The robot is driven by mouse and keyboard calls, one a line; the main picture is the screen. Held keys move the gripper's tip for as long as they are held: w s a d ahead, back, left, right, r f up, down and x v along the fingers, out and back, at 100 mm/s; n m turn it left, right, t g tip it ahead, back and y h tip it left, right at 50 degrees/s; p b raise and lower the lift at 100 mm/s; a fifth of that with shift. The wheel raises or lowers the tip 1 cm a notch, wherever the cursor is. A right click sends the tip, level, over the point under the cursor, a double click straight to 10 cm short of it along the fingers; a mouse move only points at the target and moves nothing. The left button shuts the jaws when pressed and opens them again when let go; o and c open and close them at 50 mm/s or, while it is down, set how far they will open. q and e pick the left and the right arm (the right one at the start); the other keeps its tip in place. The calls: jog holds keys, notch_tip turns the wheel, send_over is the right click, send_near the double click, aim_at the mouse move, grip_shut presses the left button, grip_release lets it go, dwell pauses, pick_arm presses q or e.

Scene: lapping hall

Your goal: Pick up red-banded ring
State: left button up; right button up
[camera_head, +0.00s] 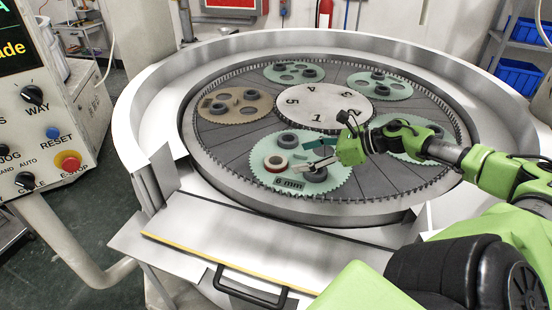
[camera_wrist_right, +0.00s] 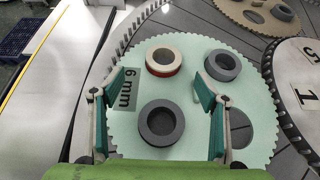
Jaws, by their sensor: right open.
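The red-banded ring (camera_head: 276,163) is pale on top with a red band around its side. It lies flat on the pale green toothed carrier (camera_head: 337,186) at the front of the machine. In the right wrist view the red-banded ring (camera_wrist_right: 151,69) sits ahead of my right gripper (camera_wrist_right: 152,88). My right gripper (camera_head: 311,160) is open and empty above the carrier, to the right of the ring in the head view. A dark grey ring (camera_wrist_right: 162,139) appears between its fingers. Another grey ring (camera_wrist_right: 223,67) lies beyond the right finger. My left gripper is out of view.
Other carriers, including a brown one (camera_head: 236,113), hold grey rings around the numbered centre disc (camera_head: 325,103). A raised metal rim (camera_head: 150,105) surrounds the plate. A control panel (camera_head: 38,110) stands at the left; blue bins (camera_head: 520,75) are at the back right.

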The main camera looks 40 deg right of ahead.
aim_at(286, 163)
jog(key=x, duration=0.2)
jog(key=shift+w+f, duration=0.2)
jog(key=shift+w, duration=0.15)
jog(key=shift+w+f, duration=0.3)
jog(key=shift+w, duration=0.05)
jog(key=shift+w+a, duration=0.1)
jog(key=shift+a, duration=0.05)
jog(key=shift+w+a+f+p, duration=0.2)
jog(key=shift+w+p, duration=0.15)
jog(key=shift+w, duration=0.3)
jog(key=shift+w+a+f, duration=0.2)
jog(key=shift+w+a, duration=0.1)
jog(key=shift+w, duration=0.1)
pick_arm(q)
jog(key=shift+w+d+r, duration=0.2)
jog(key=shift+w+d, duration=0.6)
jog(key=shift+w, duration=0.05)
pick_arm(e)
jog(key=shift+w+f, duration=0.1)
jog(key=shift+w, duration=0.05)
